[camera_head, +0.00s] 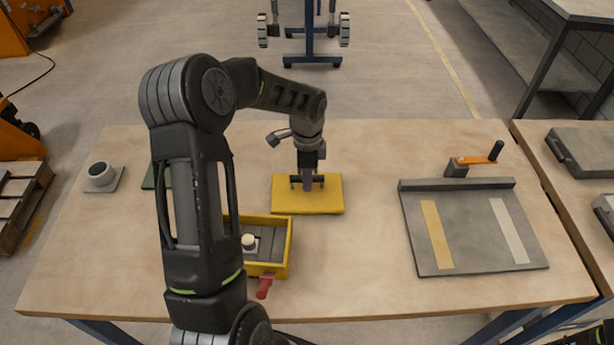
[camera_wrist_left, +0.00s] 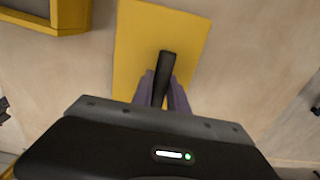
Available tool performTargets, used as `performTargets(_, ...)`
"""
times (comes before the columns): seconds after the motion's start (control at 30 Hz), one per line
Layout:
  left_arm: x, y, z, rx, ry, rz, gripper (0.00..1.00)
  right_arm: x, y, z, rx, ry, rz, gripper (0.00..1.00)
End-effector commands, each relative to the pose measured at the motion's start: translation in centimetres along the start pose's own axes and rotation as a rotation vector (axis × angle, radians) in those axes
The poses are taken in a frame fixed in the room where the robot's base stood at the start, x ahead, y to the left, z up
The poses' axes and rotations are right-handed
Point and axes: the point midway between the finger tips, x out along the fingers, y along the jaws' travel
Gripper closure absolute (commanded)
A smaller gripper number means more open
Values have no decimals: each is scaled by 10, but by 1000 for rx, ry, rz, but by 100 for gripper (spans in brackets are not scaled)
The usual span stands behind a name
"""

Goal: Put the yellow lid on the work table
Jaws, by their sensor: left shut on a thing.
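The yellow lid (camera_head: 320,204) is a flat rectangular plate on or just above the wooden work table (camera_head: 360,260), right of the yellow box; I cannot tell whether it touches the wood. My left gripper (camera_head: 307,182) is above the lid, shut on its dark bar handle. In the left wrist view the lid (camera_wrist_left: 150,40) and its black handle show, with the handle between the purple-grey fingers (camera_wrist_left: 163,92). The gripper hides part of the lid. My right gripper is not in view.
The open yellow box (camera_head: 285,250) with a red latch (camera_head: 265,285) stands beside the lid, partly behind my left arm. A grey plate fixture (camera_head: 470,230) with an orange-handled clamp (camera_head: 480,160) lies at right. A small grey ring piece (camera_head: 100,175) is at left. The table's front middle is clear.

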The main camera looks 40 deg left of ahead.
Motion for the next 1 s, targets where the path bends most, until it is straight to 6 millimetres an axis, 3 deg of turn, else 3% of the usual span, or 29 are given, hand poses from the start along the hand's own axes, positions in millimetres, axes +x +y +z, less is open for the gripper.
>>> performTargets(0.27,3,0,0,0,0,0,100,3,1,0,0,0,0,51)
performTargets(0.3,4,0,0,0,0,0,80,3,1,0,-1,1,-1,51)
performTargets(0.57,3,0,0,0,0,1,59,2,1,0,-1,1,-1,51)
performTargets(1.0,-8,-1,0,-1,0,-2,59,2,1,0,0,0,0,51)
